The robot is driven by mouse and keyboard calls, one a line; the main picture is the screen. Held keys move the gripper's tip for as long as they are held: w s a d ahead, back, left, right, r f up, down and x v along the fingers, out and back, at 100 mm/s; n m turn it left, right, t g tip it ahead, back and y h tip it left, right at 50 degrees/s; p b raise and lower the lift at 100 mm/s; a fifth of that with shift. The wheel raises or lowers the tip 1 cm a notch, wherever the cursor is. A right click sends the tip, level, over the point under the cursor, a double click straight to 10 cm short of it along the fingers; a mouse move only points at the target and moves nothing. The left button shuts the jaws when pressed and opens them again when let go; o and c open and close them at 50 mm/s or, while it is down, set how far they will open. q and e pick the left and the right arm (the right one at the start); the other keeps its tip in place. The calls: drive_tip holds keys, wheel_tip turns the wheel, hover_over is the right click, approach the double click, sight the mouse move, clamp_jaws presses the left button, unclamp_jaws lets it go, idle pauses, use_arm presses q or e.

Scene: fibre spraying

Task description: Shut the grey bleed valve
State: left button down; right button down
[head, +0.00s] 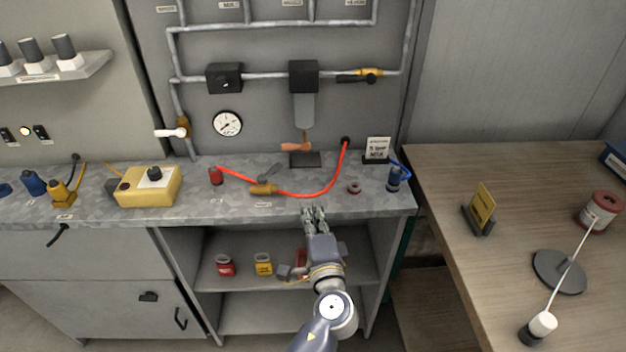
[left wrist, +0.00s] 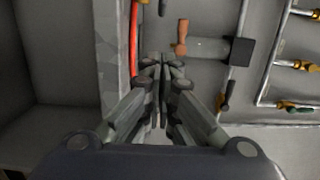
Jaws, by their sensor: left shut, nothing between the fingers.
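No valve with a plainly grey handle stands out, so I cannot tell which is the grey bleed valve. A brass valve (head: 370,72) with a dark lever sits on the upper right pipe, and its dark lever also shows in the left wrist view (left wrist: 225,92). Another brass valve (head: 183,124) with a white lever is on the left pipe. An orange lever (head: 297,147) is under the grey filter bowl (head: 304,110); it also shows in the left wrist view (left wrist: 181,38). My left gripper (head: 313,209) is shut and empty at the bench's front edge, below these valves. My right gripper is out of view.
A yellow box (head: 148,187) stands left, a blue bottle (head: 393,180) and label stand (head: 377,149) right. A wooden table (head: 440,180) adjoins on the right.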

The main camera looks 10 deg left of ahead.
sight(270, 173)
use_arm(q)
drive_tip(key=p+x, duration=0.2)
drive_tip(key=x, duration=0.7)
drive_tip(key=shift+w+a+r, duration=0.1)
drive_tip(key=shift+a, duration=0.1)
drive_tip(key=w+a, duration=0.1)
drive_tip(key=a+p, duration=0.1)
drive_tip(key=a, duration=0.1)
drive_tip(key=shift+w, duration=0.35)
drive_tip(key=shift+w+a+p, duration=0.15)
drive_tip(key=shift+a+p, duration=0.2)
drive_tip(key=shift+a, duration=0.15)
drive_tip(key=shift+w+b, duration=0.2)
drive_tip(key=shift+b, duration=0.2)
